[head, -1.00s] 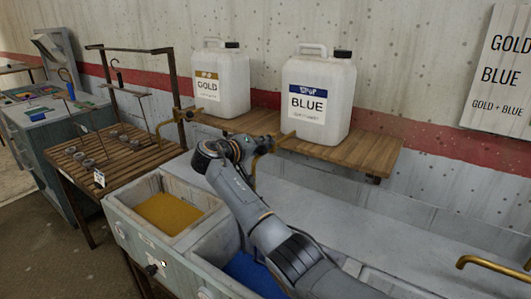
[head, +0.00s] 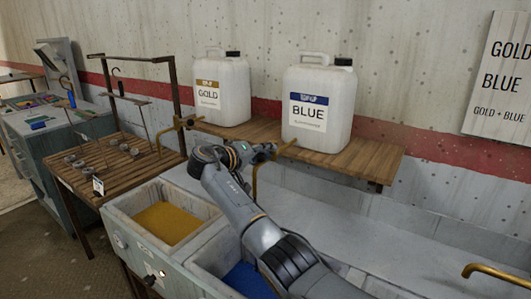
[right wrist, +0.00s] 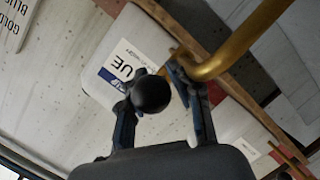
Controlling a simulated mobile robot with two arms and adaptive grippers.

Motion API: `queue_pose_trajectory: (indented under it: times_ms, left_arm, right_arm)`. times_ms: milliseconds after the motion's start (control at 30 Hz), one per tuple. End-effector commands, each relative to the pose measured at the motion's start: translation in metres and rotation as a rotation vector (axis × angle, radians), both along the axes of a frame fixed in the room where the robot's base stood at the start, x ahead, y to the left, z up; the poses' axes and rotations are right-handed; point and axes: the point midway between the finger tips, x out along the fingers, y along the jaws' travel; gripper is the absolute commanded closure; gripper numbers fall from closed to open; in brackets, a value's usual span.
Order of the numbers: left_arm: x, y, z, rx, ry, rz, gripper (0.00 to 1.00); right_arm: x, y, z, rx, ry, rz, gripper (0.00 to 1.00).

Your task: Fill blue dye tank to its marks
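The blue dye tank (head: 247,281) is the lower right basin of the grey trough, with blue liquid in it. My right arm covers much of it, and I cannot make out its marks. The white BLUE jug (head: 335,112) stands on the shelf above. A brass spout (right wrist: 229,50) comes from under the jug. My right gripper (head: 268,151) is at this spout. In the right wrist view its fingers (right wrist: 150,78) are apart, with a black ball knob (right wrist: 151,93) between them, overlapping the left finger. A gap shows at the right finger. My left gripper is out of view.
The GOLD jug (head: 236,105) stands left on the wooden shelf (head: 376,158). The gold dye tank (head: 167,222) is beside the blue one. A slatted table (head: 125,165) with a metal rack is at left. A brass pipe (head: 490,270) sticks in at right.

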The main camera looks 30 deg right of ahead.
Motion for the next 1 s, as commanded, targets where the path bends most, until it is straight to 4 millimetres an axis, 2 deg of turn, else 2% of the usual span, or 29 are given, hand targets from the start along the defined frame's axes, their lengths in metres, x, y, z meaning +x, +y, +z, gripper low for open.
queue_pose_trajectory:
  times_ms: [267, 700, 1000]
  left_arm:
    - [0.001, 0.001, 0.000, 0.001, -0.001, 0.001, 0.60]
    - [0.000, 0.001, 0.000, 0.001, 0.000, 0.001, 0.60]
    - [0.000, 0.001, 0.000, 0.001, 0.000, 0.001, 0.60]
  right_arm:
    - [-0.001, 0.005, 0.000, 0.001, 0.002, 0.002, 0.66]
    - [-0.018, 0.064, 0.014, 0.001, 0.001, 0.001, 0.66]
    - [-0.022, 0.076, 0.017, -0.001, 0.001, -0.001, 0.66]
